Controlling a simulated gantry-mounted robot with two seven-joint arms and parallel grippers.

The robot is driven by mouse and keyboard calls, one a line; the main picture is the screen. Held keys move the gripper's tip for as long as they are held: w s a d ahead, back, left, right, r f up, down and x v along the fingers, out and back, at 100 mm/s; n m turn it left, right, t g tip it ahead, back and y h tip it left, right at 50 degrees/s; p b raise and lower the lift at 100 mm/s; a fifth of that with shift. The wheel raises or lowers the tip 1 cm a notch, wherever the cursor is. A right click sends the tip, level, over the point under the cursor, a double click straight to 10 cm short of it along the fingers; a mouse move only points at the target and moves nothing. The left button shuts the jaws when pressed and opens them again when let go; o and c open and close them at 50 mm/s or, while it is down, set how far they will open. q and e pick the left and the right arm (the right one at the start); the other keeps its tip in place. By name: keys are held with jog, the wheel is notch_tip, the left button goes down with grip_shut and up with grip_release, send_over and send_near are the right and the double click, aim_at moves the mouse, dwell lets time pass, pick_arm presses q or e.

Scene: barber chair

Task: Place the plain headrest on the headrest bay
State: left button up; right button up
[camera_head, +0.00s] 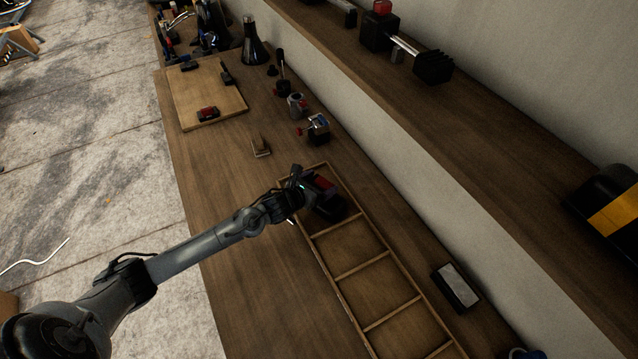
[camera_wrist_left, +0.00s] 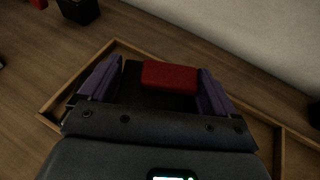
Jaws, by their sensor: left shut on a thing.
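My left gripper (camera_head: 302,190) is at the far end of a wooden divided tray (camera_head: 362,266). It is shut on a black headrest with a red pad (camera_head: 327,183). In the left wrist view, the two purple fingers of the gripper (camera_wrist_left: 156,88) stand on either side of the headrest (camera_wrist_left: 168,77). The headrest is over the far compartment of the tray, whose rim (camera_wrist_left: 115,42) shows around it. I cannot tell whether it touches the tray floor. No label names the headrest bay. My right gripper is not in view.
The tray's nearer compartments look empty. A grey-topped block (camera_head: 457,286) lies to the right. A raised shelf (camera_head: 450,120) runs along the wall.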

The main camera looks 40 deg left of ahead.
pick_arm(q)
jog(key=o, duration=1.8)
jog(key=shift+c, duration=0.2)
jog(key=shift+r, duration=0.1)
jog(key=v, duration=1.2)
jog(key=shift+p, duration=0.3)
jog(key=shift+r, duration=0.1)
